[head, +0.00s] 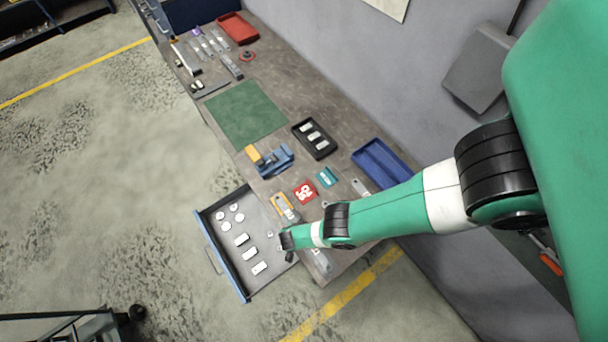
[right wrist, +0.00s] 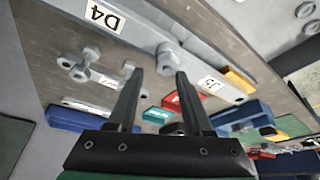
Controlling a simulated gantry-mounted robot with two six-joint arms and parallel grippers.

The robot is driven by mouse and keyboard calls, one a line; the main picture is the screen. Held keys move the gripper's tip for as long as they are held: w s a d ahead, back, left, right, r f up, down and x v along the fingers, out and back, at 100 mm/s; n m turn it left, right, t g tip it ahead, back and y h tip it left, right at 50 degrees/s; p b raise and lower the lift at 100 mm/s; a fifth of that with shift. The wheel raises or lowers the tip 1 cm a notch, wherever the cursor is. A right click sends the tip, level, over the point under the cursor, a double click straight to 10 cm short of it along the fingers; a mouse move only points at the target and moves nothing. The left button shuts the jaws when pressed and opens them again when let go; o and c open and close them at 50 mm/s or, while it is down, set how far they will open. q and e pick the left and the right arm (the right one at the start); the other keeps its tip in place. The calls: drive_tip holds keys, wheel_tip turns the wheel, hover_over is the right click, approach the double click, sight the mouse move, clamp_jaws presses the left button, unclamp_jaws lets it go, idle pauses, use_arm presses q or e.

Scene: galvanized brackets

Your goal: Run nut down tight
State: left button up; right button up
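In the head view my right gripper (head: 288,245) is small, over the bench end by the open drawer, and hides part of what is below. My left gripper is not in view.
The open drawer (head: 222,248) holds white discs and blocks. Red (head: 305,190) and teal (head: 327,177) blocks, a blue fixture (head: 275,162), a black tray (head: 299,126) and a blue tray (head: 371,151) stand along the bench. The green mat (head: 245,112) is clear.

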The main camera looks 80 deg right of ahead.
drive_tip(key=n+t+p, duration=0.1)
drive_tip(key=n+t, duration=0.1)
drive_tip(key=n, duration=0.3)
drive_tip(key=shift+s+r, duration=0.1)
drive_tip(key=shift+n+t, duration=0.3)
drive_tip(key=shift+n, duration=0.6)
drive_tip(key=n, duration=0.2)
drive_tip(key=n+t, duration=0.1)
drive_tip(key=n, duration=0.1)
drive_tip(key=shift+n+t+y, duration=0.3)
drive_tip(key=shift+y, duration=0.1)
drive_tip(key=shift+n+t+y, duration=0.4)
drive_tip(key=shift+n+y, duration=0.2)
drive_tip(key=shift+n, duration=1.1)
drive_tip(key=shift+n+t+y, duration=0.4)
drive_tip(key=shift+n+y, duration=0.2)
drive_tip(key=shift+n, duration=1.1)
clamp_jaws()
